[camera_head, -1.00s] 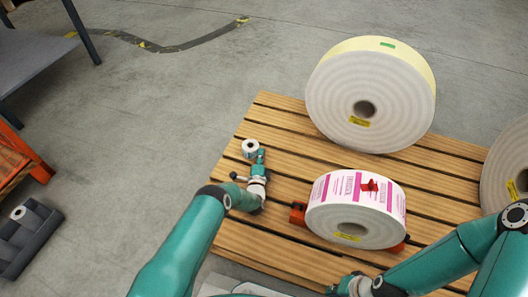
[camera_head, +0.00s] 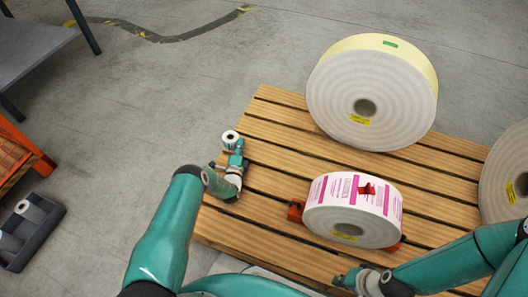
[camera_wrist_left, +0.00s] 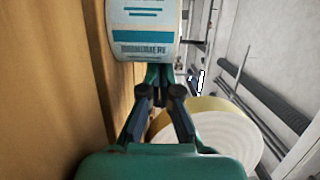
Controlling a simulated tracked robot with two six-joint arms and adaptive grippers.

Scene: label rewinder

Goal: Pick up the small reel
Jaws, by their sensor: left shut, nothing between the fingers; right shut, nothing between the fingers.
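The small reel (camera_head: 230,138) is white with a dark core, at the left edge of the pallet. In the left wrist view the small reel (camera_wrist_left: 143,35) shows a label with teal stripes, right at the fingertips. My left gripper (camera_head: 236,150) is shut and its tips meet at the reel's edge. It also shows in the left wrist view (camera_wrist_left: 158,72). I cannot tell whether the reel touches the pallet. My right gripper (camera_head: 342,280) is shut and empty at the pallet's near side, below the pink-and-white reel.
The pink-and-white reel (camera_head: 335,222) lies on the wooden pallet (camera_head: 265,185). A large yellow-edged reel (camera_head: 400,110) stands behind, and another large reel (camera_head: 500,180) at right. A dark tray (camera_head: 48,222) with white rolls sits at lower left. Floor between is clear.

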